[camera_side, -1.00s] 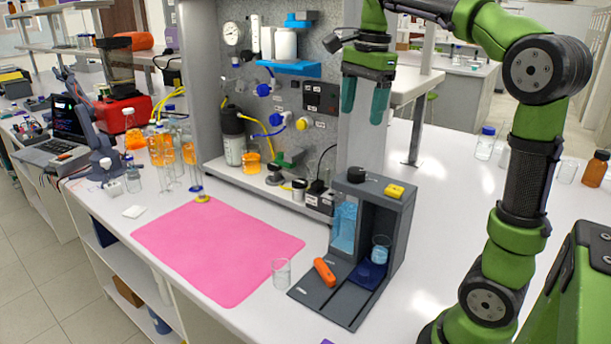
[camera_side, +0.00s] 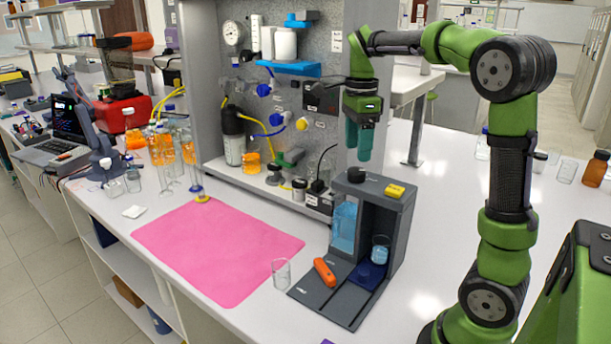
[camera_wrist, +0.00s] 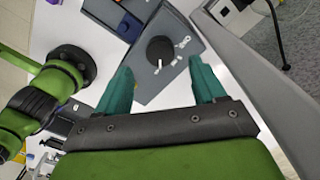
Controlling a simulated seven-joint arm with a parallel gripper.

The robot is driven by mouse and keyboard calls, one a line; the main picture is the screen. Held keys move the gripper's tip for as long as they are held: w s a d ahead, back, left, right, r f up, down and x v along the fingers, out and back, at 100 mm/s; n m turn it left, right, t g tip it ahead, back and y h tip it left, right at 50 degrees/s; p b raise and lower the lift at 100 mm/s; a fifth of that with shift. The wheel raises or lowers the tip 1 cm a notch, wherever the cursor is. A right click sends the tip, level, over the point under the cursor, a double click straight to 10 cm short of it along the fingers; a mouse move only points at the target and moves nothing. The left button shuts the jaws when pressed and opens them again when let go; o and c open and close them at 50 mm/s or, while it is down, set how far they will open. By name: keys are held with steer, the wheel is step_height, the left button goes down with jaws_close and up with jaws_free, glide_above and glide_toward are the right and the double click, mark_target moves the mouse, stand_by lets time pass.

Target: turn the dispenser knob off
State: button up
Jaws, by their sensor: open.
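The dispenser (camera_side: 398,225) is a dark grey stand on the white bench, with a clear tank of blue liquid in its left half. Its black round knob (camera_side: 356,174) sits on top at the left. In the wrist view the knob (camera_wrist: 160,50) shows a white pointer line, with small white marks on the surface beside it. My gripper (camera_side: 358,150) is open and empty, with teal fingers pointing down just above the knob. In the wrist view the knob lies between and beyond the fingertips (camera_wrist: 159,67). I cannot tell any contact.
A panel (camera_side: 345,60) rises behind.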

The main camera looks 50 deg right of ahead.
mark_target(356, 170)
steer(key=shift+f, duration=2.8)
steer(key=c, duration=1.1)
